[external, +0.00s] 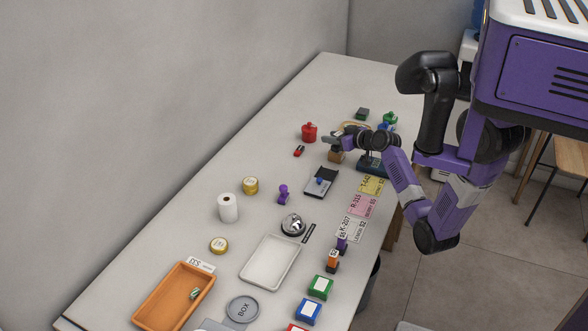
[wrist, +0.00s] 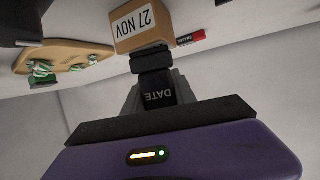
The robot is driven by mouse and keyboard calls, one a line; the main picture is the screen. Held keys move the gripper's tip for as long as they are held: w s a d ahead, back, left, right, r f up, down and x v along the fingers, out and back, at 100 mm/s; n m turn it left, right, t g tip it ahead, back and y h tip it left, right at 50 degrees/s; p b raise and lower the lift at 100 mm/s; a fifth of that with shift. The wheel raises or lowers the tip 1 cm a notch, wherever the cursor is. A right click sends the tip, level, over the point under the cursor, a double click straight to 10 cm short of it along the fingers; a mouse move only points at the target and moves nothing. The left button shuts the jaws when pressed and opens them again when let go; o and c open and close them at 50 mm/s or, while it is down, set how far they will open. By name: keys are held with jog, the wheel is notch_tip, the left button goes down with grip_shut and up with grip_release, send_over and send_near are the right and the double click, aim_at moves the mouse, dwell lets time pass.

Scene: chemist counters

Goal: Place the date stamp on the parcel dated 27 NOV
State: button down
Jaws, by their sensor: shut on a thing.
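The parcel labelled 27 NOV (wrist: 143,24) is a small brown box; it also shows in the external view (external: 336,156), under the end of my arm. The black date stamp, marked DATE (wrist: 157,96), is between the fingers of my gripper (wrist: 155,84), which is shut on it. In the wrist view the stamp's dark base lies right against the parcel's edge in the picture; whether they touch I cannot tell. In the external view my gripper (external: 337,139) is above the parcel, and the stamp is too small to make out there.
A red-and-black eraser (wrist: 191,38) lies beside the parcel. A wooden board with green-striped pieces (wrist: 92,50) is on its other side. A red jar (external: 309,133), a stamp pad (external: 321,183) and price cards (external: 362,206) are nearby.

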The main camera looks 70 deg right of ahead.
jog(key=c, duration=1)
grip_release()
